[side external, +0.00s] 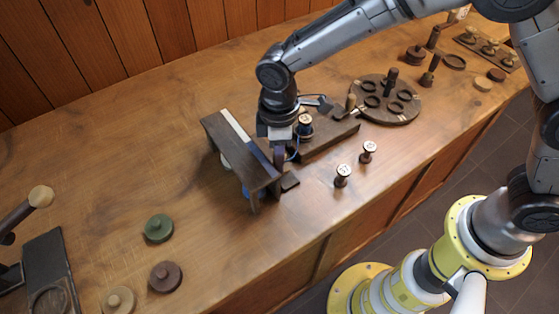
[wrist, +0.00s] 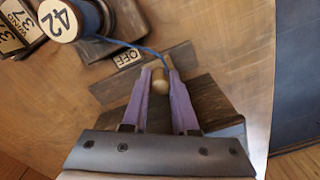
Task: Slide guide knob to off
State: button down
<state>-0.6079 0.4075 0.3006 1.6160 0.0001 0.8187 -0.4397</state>
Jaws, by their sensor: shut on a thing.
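The guide knob (wrist: 159,82) is a small tan cylinder on a dark wooden block in the wrist view. My gripper (wrist: 160,76) has its two purple fingers shut on the knob, one on each side. An OFF label (wrist: 127,57) sits just left of the knob, a little beyond it. In the side external view my gripper (side external: 279,160) points down beside the dark wooden stand (side external: 222,135), and the knob is hidden there. A blue thread (wrist: 150,49) runs past the fingertips from the blue spool marked 42 (wrist: 60,20).
Two small spools (side external: 342,175) stand right of the gripper near the table's front. A round dark tray (side external: 385,118) with rings and a peg is farther right. A green disc (side external: 158,228) and a brown disc (side external: 165,276) lie at front left. The table's left middle is clear.

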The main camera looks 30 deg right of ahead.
jog(key=shift+w, duration=1.75)
jog(key=c, duration=0.7)
grip_release()
jog(key=shift+r, duration=3.5)
grip_shut()
